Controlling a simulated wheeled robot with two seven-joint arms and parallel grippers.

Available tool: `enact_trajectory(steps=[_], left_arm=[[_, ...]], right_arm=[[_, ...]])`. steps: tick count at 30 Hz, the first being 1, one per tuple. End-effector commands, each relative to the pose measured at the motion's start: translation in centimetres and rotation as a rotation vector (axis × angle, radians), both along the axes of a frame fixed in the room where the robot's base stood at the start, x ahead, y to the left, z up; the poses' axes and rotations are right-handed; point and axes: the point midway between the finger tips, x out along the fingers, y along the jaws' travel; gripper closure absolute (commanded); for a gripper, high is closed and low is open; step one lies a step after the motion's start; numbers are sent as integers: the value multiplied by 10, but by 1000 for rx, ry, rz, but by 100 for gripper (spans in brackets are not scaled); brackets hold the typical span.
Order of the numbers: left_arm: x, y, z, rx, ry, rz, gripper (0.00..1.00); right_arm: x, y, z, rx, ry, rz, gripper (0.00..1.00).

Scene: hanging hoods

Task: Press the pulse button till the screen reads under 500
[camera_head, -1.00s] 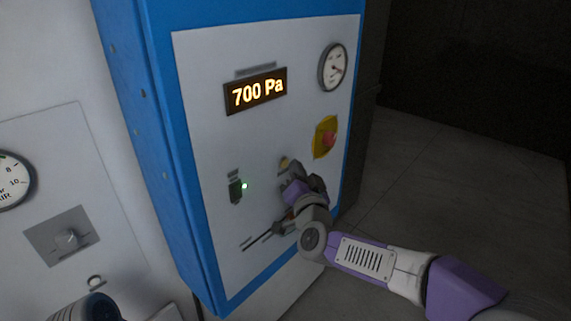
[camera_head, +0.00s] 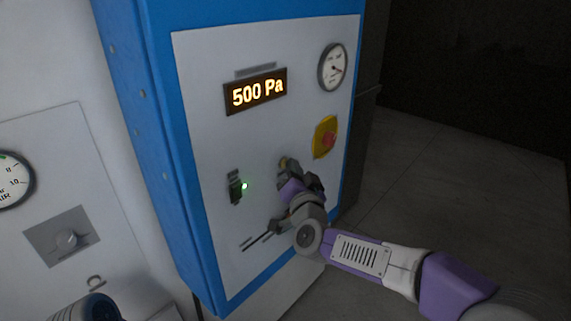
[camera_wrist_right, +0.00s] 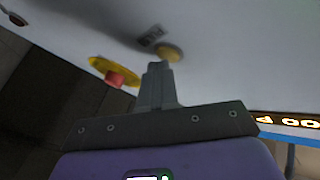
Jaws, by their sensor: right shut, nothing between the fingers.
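The screen (camera_head: 257,91) on the blue-edged panel reads 500 Pa in the head view. It shows only in part at the right edge of the wrist view (camera_wrist_right: 288,121). A round yellowish button (camera_wrist_right: 170,52) is just beyond my right fingertips in the wrist view. In the head view the button (camera_head: 283,161) is partly hidden by my right gripper. My right gripper (camera_wrist_right: 158,68) is shut and empty, its tips at the button's near edge; I cannot tell whether they touch it. My left gripper is not in view.
A red knob on a yellow plate (camera_head: 325,138) sits right of my right gripper. A switch with a green light (camera_head: 237,188) is to its left. A round gauge (camera_head: 332,67) is at upper right. Slots (camera_head: 262,238) lie below. Open floor is at right.

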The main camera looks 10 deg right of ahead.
Motion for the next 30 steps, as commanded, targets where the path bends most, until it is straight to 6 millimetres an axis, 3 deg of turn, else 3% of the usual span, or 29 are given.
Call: enact_trajectory(steps=[14, 30], left_arm=[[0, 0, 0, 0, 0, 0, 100], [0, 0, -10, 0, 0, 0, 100]], right_arm=[[1, 1, 0, 0, 0, 0, 100], [-11, -8, 0, 0, 1, 1, 100]])
